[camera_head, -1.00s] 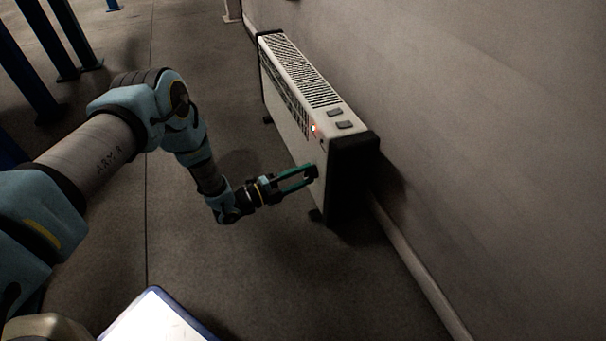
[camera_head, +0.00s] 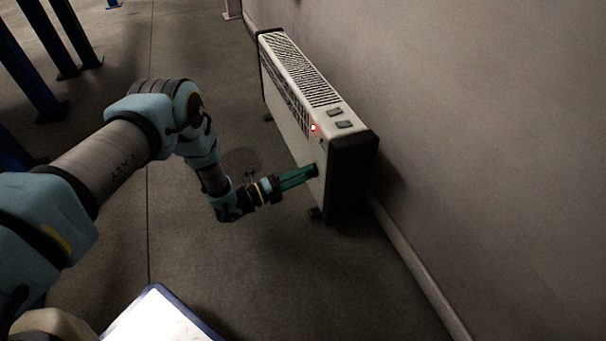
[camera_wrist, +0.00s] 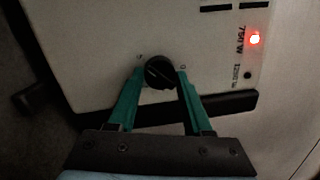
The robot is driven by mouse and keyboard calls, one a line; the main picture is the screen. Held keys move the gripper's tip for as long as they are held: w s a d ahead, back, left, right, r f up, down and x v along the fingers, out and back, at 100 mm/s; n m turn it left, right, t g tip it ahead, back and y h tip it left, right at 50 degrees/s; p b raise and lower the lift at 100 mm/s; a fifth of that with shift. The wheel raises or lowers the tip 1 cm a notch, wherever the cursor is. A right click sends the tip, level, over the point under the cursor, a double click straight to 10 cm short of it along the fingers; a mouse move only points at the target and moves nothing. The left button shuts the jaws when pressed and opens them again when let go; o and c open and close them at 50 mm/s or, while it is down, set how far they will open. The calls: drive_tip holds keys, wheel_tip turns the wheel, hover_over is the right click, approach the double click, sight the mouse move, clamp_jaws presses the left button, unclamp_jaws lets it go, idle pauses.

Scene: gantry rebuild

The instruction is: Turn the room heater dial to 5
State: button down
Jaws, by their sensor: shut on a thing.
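The room heater (camera_head: 306,140) is a long white panel with black end caps, standing along the wall. Its black dial (camera_wrist: 160,72) is on the front face near the right end, seen in the wrist view with small marks around it that are too blurred to read. My gripper (camera_head: 316,171) has green fingers and reaches the heater's front face. In the wrist view my gripper (camera_wrist: 161,82) is shut on the dial, one finger on each side. In the head view the fingers hide the dial.
A red light (camera_wrist: 254,39) glows beside the "750 W" marking; it also shows in the head view (camera_head: 313,128). Two dark switches (camera_head: 338,118) are on the heater's top. The wall (camera_head: 480,130) is close behind. Floor (camera_head: 300,280) in front is clear.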

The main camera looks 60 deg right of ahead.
drive_tip(key=shift+f, duration=0.1)
drive_tip(key=shift+c, duration=1.6)
unclamp_jaws()
drive_tip(key=r+p+v, duration=0.1)
drive_tip(key=p+v, duration=0.2)
drive_tip(key=v, duration=0.7)
drive_tip(key=shift+w+a+f, duration=0.15)
drive_tip(key=shift+a+f, duration=0.25)
drive_tip(key=shift+f, duration=0.1)
